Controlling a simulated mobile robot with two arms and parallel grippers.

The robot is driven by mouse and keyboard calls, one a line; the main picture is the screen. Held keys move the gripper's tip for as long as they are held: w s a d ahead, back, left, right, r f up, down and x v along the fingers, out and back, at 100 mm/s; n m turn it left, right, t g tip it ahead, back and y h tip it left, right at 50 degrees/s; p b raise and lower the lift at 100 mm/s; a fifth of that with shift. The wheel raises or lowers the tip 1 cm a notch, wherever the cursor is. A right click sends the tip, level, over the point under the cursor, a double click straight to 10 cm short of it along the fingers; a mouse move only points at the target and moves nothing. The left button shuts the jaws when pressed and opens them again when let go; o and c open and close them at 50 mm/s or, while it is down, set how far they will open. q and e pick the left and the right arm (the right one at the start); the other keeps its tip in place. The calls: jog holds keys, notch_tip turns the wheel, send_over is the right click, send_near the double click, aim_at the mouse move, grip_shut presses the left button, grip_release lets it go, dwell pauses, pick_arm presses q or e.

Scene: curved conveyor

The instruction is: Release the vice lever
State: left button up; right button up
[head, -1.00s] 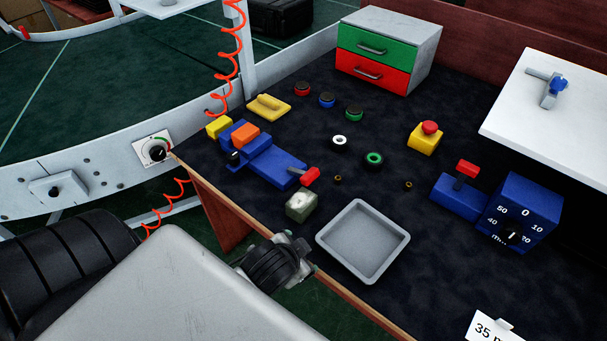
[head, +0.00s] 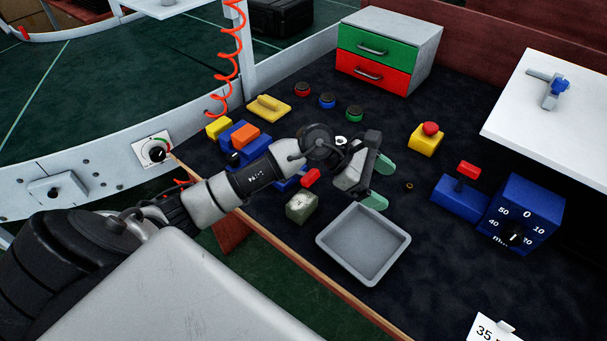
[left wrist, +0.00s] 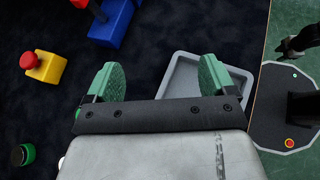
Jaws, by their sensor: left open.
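The blue vice (head: 283,184) stands at the left of the dark bench, with an orange block (head: 245,137) in its jaws. Its red lever (head: 311,178) sticks up at its right end, and my left arm hides much of the vice's middle. My left gripper (head: 381,184) is open and empty above the bench, to the right of the lever and apart from it. In the left wrist view its two green fingers (left wrist: 162,78) are spread with nothing between them; the vice is not seen there. My right gripper is not in view.
A grey tray (head: 400,252) lies just below the gripper. A green-grey block (head: 301,207) sits near the lever. A yellow block with a red button (head: 425,143) and a blue dial box (head: 532,202) with a red-handled blue unit (head: 456,201) stand to the right.

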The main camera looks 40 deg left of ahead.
pick_arm(q)
jog(key=w+a+f+m+g+y, duration=0.2)
jog(key=a+f+m+y, duration=0.1)
jog(key=a+y, duration=0.55)
jog(key=g+y, duration=0.2)
jog(key=y, duration=0.1)
send_near(303, 174)
jog(key=shift+w+f, duration=0.1)
notch_tip(303, 174, down, 10)
jog(key=shift+f+p, duration=0.25)
jog(key=shift+p, duration=0.15)
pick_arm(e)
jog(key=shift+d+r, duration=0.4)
